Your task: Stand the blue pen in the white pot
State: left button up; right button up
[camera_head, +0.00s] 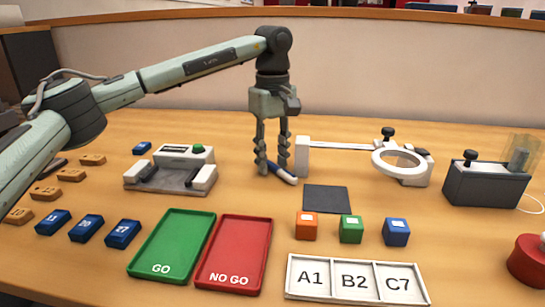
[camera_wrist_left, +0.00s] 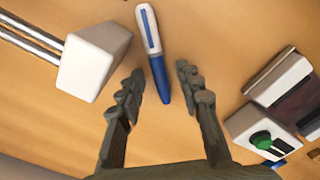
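The blue pen (camera_head: 284,175), with a white section, lies on the wooden table below my left gripper (camera_head: 271,166). In the left wrist view the pen (camera_wrist_left: 152,45) has its blue tapered end between my open left fingers (camera_wrist_left: 159,75). Its white end points away, and a gap shows on both sides of it. The left gripper points down and is empty. I see no clear white pot in either view. My right gripper is not in view.
A white block (camera_head: 302,156) with rails and a ring lamp (camera_head: 400,163) stands right of the pen. A fixture with a green button (camera_head: 198,149) is at left. A dark mat (camera_head: 327,199), coloured cubes, green tray (camera_head: 150,266) and red tray (camera_head: 226,279) lie in front.

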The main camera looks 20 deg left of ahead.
aim_at(273, 164)
pick_arm(q)
jog(key=shift+r, duration=0.6)
notch_tip(273, 164, up, 11)
jog(key=shift+f, duration=0.2)
jog(key=shift+o, duration=0.4)
jog(key=shift+s+d, duration=0.1)
jog(key=f+y, duration=0.1)
jog(key=f+t+y, duration=0.1)
jog(key=d+f+t+y, duration=0.1)
jog(key=f, duration=0.1)
jog(key=shift+s, duration=0.3)
jog(key=shift+f+t+y, duration=0.3)
jog(key=shift+f, duration=0.05)
jog(key=shift+x, duration=1.6)
jog(key=x, duration=0.3)
jog(key=shift+a+f+p, duration=0.15)
jog(key=shift+f+p, duration=0.15)
jog(key=shift+p, duration=0.1)
jog(key=shift+a+f, duration=0.1)
jog(key=shift+f, duration=0.2)
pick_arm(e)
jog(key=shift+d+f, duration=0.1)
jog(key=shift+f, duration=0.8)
